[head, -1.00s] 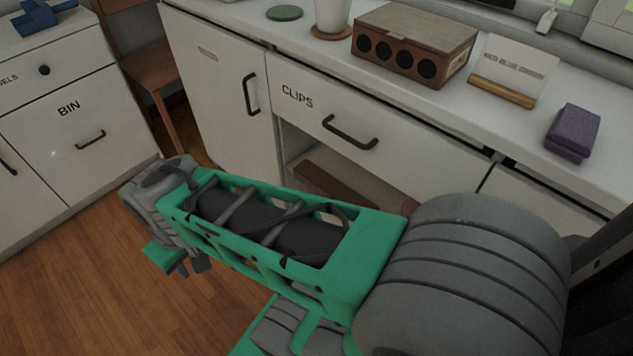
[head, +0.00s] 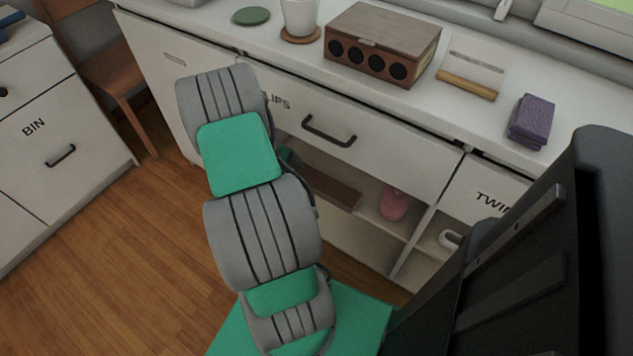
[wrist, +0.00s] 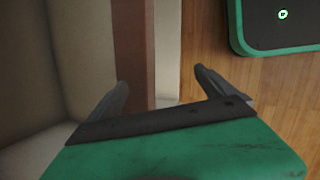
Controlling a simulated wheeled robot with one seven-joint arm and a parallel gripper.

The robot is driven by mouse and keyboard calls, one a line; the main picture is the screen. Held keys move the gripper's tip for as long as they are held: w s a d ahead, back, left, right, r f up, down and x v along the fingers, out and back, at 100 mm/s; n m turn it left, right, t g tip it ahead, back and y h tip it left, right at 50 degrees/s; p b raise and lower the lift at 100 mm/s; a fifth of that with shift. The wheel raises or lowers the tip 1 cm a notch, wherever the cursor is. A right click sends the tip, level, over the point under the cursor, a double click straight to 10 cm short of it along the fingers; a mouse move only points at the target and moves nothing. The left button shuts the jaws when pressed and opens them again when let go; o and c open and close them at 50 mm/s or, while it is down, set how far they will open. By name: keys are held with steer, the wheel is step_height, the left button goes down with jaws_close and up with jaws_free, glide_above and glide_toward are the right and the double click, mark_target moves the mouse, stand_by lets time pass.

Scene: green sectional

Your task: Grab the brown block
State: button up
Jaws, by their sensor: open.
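In the wrist view the brown block (wrist: 134,45) runs from the top edge down toward my gripper (wrist: 161,80). The gripper is open and empty. Its left fingertip overlaps the block's left side in the picture, and its right fingertip shows past the pale shelf edge, over the floor. The gap to the block is hard to judge.
The shelf (head: 372,220) lies beneath the CLIPS drawer front (head: 380,140). A pink object (head: 396,204) stands right of the block, beside an upright divider (head: 415,245). A speaker-like wooden box (head: 382,45) and purple cloth (head: 531,120) sit on the counter. The wooden floor (head: 110,260) is clear.

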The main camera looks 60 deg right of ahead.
mark_target(315, 179)
steer(key=shift+s+d, duration=0.8)
steer(key=shift+d, duration=0.1)
steer(key=s+d, duration=0.1)
steer(key=s+d+b, duration=0.1)
steer(key=d, duration=0.1)
steer(key=shift+s+f, duration=0.4)
steer(key=shift+b+x, duration=0.45)
steer(key=shift+x, duration=0.6)
steer(key=shift+w, duration=0.1)
steer(key=shift+c, duration=0.3)
steer(key=c, duration=1.3)
steer(key=shift+r, duration=0.15)
